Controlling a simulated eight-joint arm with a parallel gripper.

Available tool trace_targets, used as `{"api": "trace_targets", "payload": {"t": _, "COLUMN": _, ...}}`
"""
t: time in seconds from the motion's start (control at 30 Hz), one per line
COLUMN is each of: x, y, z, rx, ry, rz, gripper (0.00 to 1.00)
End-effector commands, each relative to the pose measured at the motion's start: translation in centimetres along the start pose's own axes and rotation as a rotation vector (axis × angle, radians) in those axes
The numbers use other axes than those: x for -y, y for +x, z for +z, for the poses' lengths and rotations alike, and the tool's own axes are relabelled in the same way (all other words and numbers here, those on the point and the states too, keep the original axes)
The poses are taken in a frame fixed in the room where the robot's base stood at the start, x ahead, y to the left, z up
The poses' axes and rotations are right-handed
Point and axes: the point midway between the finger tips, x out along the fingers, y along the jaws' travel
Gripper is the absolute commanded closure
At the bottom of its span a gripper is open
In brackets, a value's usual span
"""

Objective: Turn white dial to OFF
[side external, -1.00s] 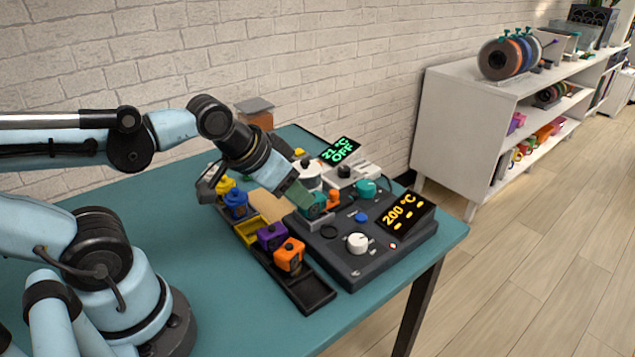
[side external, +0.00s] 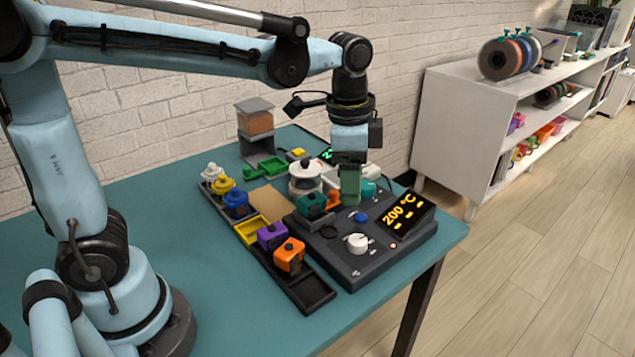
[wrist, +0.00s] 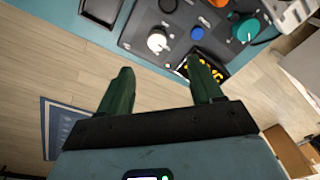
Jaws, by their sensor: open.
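The white dial (side external: 357,243) sits at the front of a dark control panel (side external: 340,262); it also shows in the wrist view (wrist: 157,40). The panel's display (side external: 405,213) reads 200 °C in orange. My gripper (side external: 350,198) points down above the back part of the panel, behind the white dial and near the blue button (side external: 361,217). In the wrist view its two green fingers (wrist: 160,85) are spread apart with nothing between them. The dial lies beyond the fingertips, apart from them. The dial's pointer setting is too small to read.
A teal knob (side external: 367,187) and a white pot (side external: 305,175) stand close to my gripper. A dark tray (side external: 318,296) with purple and orange blocks runs along the panel's left side. The teal table (side external: 200,290) is clear at front left.

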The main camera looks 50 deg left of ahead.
Motion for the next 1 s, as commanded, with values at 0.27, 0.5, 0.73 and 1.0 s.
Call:
{"api": "trace_targets", "payload": {"t": 0.27, "x": 0.0, "y": 0.7, "z": -1.9, "rx": 0.069, "ry": 0.144, "rz": 0.061, "gripper": 0.35}}
{"api": "trace_targets", "payload": {"t": 0.5, "x": -0.1, "y": 2.8, "z": -1.7, "rx": 0.071, "ry": 0.147, "rz": 0.063, "gripper": 0.35}}
{"api": "trace_targets", "payload": {"t": 0.73, "x": -0.3, "y": 6.5, "z": -1.5, "rx": 0.07, "ry": 0.145, "rz": 0.062, "gripper": 0.35}}
{"api": "trace_targets", "payload": {"t": 1.0, "x": -0.5, "y": 10.4, "z": -1.1, "rx": 0.069, "ry": 0.145, "rz": 0.062, "gripper": 0.35}}
